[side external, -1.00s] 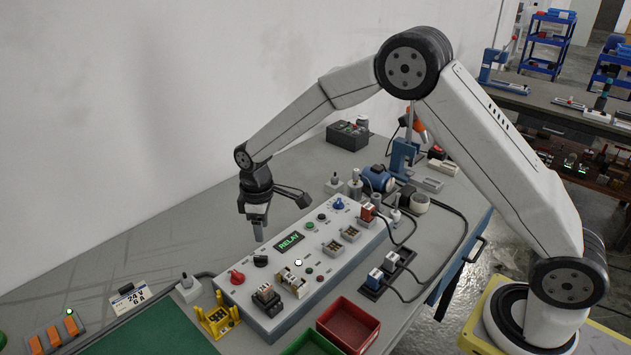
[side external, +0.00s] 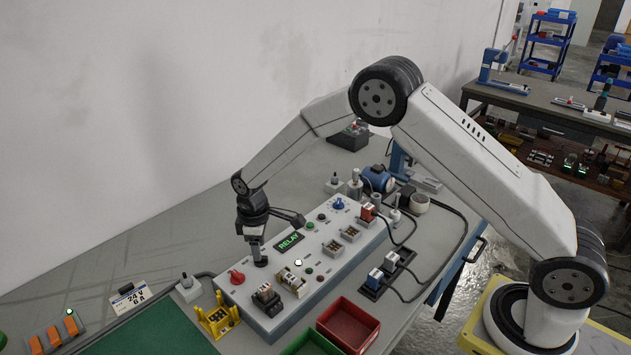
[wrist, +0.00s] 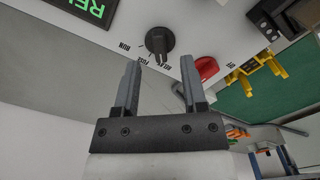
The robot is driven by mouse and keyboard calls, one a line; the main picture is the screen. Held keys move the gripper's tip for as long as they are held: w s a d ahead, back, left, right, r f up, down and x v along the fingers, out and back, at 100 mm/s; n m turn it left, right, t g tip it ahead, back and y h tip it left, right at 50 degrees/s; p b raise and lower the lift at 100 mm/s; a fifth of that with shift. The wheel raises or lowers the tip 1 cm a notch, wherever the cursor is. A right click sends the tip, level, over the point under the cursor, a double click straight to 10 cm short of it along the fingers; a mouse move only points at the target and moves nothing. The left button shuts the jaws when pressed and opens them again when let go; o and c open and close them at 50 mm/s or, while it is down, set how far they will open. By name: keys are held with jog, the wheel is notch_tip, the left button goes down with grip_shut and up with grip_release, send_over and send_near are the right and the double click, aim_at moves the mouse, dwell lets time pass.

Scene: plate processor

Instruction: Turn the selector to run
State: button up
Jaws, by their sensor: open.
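The selector is a round black knob with a raised grip bar. It shows in the wrist view (wrist: 160,41) and, partly hidden by my gripper, in the side view (side external: 261,263). Its bar points down in the wrist view, towards a label that looks like RELAY. The RUN label (wrist: 125,47) lies to the knob's left there. My gripper (wrist: 160,64) is open and empty. Its two fingers lie either side of the knob's line, with the tips just short of it in the wrist view. In the side view my gripper (side external: 257,251) is low over the knob; contact cannot be told.
A green display (side external: 289,241) reads RELAY on the grey panel box. A red knob (side external: 237,277) is close beside the selector. A relay block (side external: 266,294) and a yellow holder (side external: 217,319) are nearby. Red (side external: 347,324) and green bins stand in front.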

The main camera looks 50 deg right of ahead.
jog(key=shift+f, duration=1.25)
grip_shut()
